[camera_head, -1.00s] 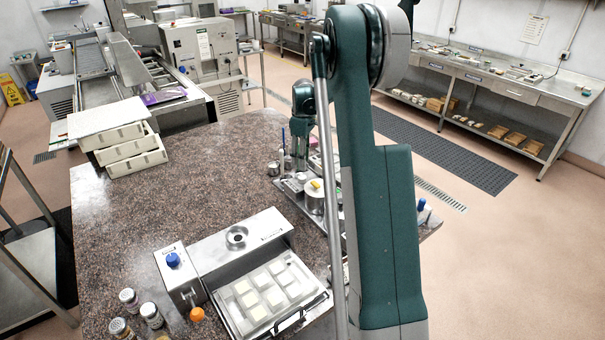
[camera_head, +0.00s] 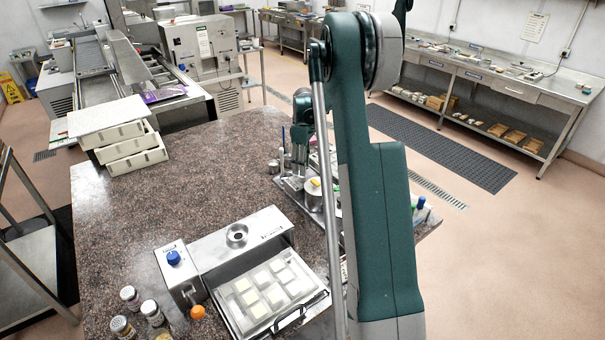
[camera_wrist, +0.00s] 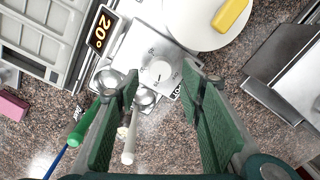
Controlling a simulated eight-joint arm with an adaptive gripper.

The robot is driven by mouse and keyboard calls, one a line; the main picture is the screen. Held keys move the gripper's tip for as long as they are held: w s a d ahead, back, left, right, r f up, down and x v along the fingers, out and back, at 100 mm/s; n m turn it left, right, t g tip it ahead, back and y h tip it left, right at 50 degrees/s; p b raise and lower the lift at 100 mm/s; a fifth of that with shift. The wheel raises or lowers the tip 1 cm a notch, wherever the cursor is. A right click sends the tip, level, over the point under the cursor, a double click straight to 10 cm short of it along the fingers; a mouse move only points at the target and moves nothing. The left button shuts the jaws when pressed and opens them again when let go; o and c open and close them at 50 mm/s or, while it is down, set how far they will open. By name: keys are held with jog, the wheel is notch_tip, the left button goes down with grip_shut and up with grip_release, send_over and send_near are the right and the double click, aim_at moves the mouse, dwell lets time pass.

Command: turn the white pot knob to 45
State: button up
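The white pot knob (camera_wrist: 160,69) is round and sits on a metal control panel with dial markings in the wrist view. A dark display (camera_wrist: 102,28) beside it reads 20° in orange digits. My gripper (camera_wrist: 160,84) is open, with one green-padded finger on each side of the knob's position in the picture. I cannot tell whether either finger touches it. In the head view my gripper (camera_head: 297,181) is low beside the pot (camera_head: 314,197); the knob cannot be made out there.
Small metal cups, a green-handled tool (camera_wrist: 84,124) and a white-handled tool (camera_wrist: 129,148) lie close to the fingers. A grey tray (camera_wrist: 40,38) is at upper left and metal boxes (camera_wrist: 285,60) are at right.

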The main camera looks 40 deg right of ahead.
jog(key=shift+a+f, duration=0.1)
jog(key=shift+f, duration=1.9)
jog(key=c, duration=0.9)
